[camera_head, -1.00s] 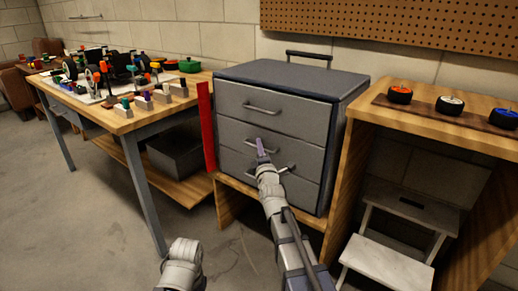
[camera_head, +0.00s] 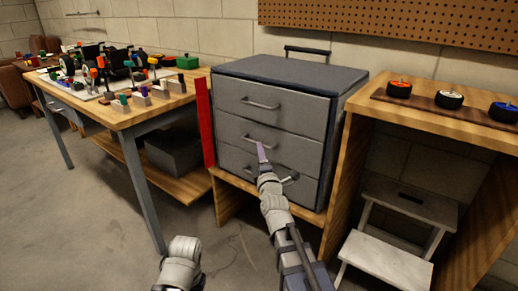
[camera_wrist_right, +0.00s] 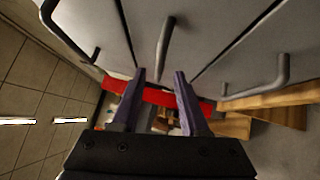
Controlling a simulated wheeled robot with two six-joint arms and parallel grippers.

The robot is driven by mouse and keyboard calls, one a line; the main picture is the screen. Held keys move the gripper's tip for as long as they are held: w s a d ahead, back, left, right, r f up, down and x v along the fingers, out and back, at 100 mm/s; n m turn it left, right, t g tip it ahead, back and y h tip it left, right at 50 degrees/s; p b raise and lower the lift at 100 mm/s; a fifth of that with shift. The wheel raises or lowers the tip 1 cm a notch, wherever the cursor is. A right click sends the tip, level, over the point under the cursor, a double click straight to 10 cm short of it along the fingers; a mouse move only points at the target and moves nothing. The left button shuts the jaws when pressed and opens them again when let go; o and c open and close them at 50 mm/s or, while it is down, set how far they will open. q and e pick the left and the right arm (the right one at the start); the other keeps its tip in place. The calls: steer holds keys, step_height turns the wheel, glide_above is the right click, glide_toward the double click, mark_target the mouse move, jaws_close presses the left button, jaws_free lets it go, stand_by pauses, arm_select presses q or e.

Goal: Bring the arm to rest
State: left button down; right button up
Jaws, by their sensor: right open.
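My right arm reaches up from the bottom of the head view. Its gripper (camera_head: 261,151) is in front of the grey drawer cabinet (camera_head: 270,122), near the middle drawer's handle (camera_head: 262,142). In the right wrist view the purple fingers of the right gripper (camera_wrist_right: 160,76) stand apart with nothing between them. The middle handle also shows in the wrist view (camera_wrist_right: 165,48), beyond the fingertips and apart from them. All drawers look shut. A grey part of my left arm (camera_head: 180,264) shows at the bottom; its gripper is out of view.
A workbench (camera_head: 130,122) with tools and parts stands left, a red upright panel (camera_head: 205,122) beside the cabinet. A wooden bench (camera_head: 365,90) on the right carries wheels (camera_head: 449,99). A step stool (camera_head: 385,258) stands under it. Floor at lower left is clear.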

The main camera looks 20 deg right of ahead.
steer(key=shift+s+a+f, duration=0.1)
steer(key=shift+s, duration=0.75)
